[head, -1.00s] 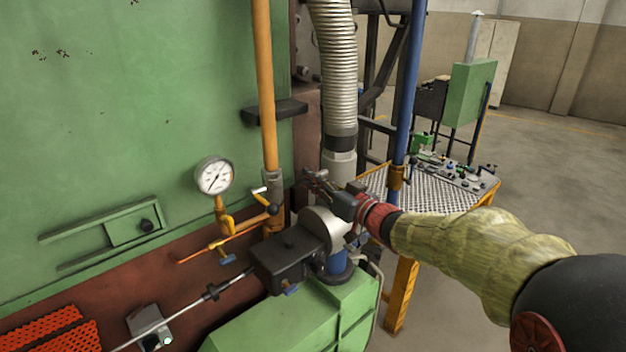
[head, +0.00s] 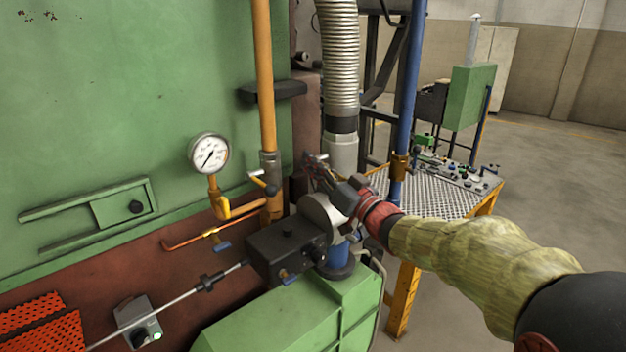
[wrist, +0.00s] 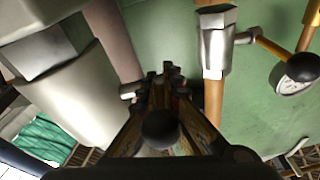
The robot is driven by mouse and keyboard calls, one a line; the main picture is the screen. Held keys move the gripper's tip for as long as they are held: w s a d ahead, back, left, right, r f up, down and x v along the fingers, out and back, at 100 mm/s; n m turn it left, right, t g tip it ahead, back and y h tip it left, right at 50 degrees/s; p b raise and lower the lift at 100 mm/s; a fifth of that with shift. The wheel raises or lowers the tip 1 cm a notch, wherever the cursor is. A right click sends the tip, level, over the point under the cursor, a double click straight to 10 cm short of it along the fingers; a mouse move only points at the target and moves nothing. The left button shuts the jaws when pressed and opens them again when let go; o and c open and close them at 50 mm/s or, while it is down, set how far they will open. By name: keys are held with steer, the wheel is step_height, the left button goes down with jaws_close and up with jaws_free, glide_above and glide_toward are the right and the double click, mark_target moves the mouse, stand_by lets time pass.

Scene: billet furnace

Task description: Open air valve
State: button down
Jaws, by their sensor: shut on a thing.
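My gripper (head: 318,172) reaches in from the right, past the round grey housing, beside the pale duct. In the wrist view my gripper (wrist: 162,88) has its fingers close together around a black ball knob (wrist: 160,128), which looks like the end of the air valve's lever. A small silver fitting (wrist: 127,91) shows just left of the fingers. The rest of the lever and the valve body are hidden behind the fingers, so I cannot tell the lever's angle. Another valve lever with a black ball (wrist: 297,68) sits apart on the right, on the orange pipe (head: 265,100).
A pressure gauge (head: 208,153) hangs left of the orange pipe. A black actuator box (head: 285,250) and green casing (head: 300,315) lie below my gripper. A blue pipe (head: 409,95) and a mesh-topped table (head: 440,197) stand right. Floor is open at the far right.

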steer(key=shift+f+t+y+b, duration=0.3)
steer(key=shift+t+y+b, duration=0.25)
steer(key=shift+b, duration=1.8)
steer(key=shift+f+t+y+b, duration=0.3)
steer(key=shift+t+b, duration=0.45)
steer(key=shift+b, duration=1.55)
steer(key=b, duration=0.3)
steer(key=shift+r+t+y, duration=0.2)
steer(key=shift+t+y, duration=0.15)
steer(key=shift+t, duration=0.05)
steer(key=shift+r+t+b, duration=0.15)
steer(key=shift+t+b, duration=0.25)
steer(key=shift+b, duration=0.5)
steer(key=c, duration=2)
jaws_free()
steer(key=shift+r, duration=0.1)
steer(key=shift+o, duration=0.2)
steer(key=v, duration=1.2)
steer(key=shift+w, duration=0.1)
steer(key=shift+c, duration=0.2)
